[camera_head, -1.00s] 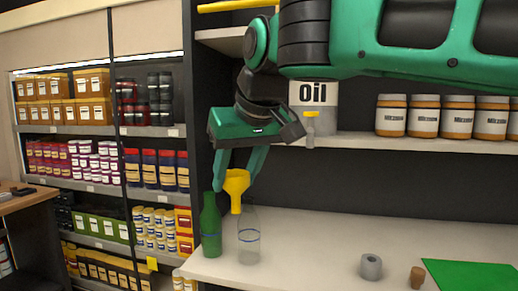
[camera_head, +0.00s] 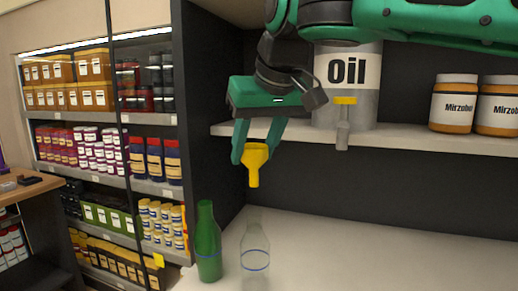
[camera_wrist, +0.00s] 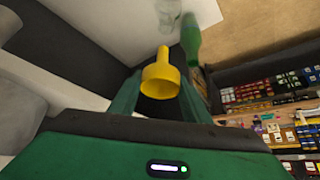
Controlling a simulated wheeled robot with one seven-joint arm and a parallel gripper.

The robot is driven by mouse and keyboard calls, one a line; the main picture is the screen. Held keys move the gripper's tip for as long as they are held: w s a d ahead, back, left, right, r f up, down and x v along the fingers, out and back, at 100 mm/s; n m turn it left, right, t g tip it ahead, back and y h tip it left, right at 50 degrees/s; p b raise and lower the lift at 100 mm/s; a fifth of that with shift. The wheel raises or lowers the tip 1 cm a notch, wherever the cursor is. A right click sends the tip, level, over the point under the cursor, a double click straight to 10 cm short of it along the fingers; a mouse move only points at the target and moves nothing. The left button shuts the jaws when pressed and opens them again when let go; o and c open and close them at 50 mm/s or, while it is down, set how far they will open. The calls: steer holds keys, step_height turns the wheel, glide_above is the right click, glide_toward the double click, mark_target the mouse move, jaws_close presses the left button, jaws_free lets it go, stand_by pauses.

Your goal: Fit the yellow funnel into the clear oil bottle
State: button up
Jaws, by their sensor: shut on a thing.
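The yellow funnel (camera_head: 255,164) is held upright, spout down, between the fingers of my gripper (camera_head: 256,158). The gripper is shut on its wide cup. The clear oil bottle (camera_head: 255,254) stands on the white counter straight below, with a blue band around it. In the head view the spout tip is a little above the bottle's mouth, with a gap between them. In the wrist view the funnel (camera_wrist: 161,76) shows between the fingers (camera_wrist: 160,95), and the clear bottle (camera_wrist: 168,13) is partly cut off at the top edge.
A green bottle (camera_head: 208,242) stands close to the left of the clear bottle. The counter (camera_head: 380,255) to the right looks clear.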

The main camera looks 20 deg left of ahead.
mark_target(256, 170)
steer(key=shift+d, duration=0.15)
steer(key=shift+f, duration=1.8)
steer(key=shift+s+f, duration=0.1)
steer(key=shift+f, duration=0.4)
steer(key=shift+s+f, duration=0.1)
steer(key=shift+f, duration=2.5)
stand_by(1.6)
steer(key=o, duration=1.1)
steer(key=v, duration=1)
steer(key=shift+r, duration=0.3)
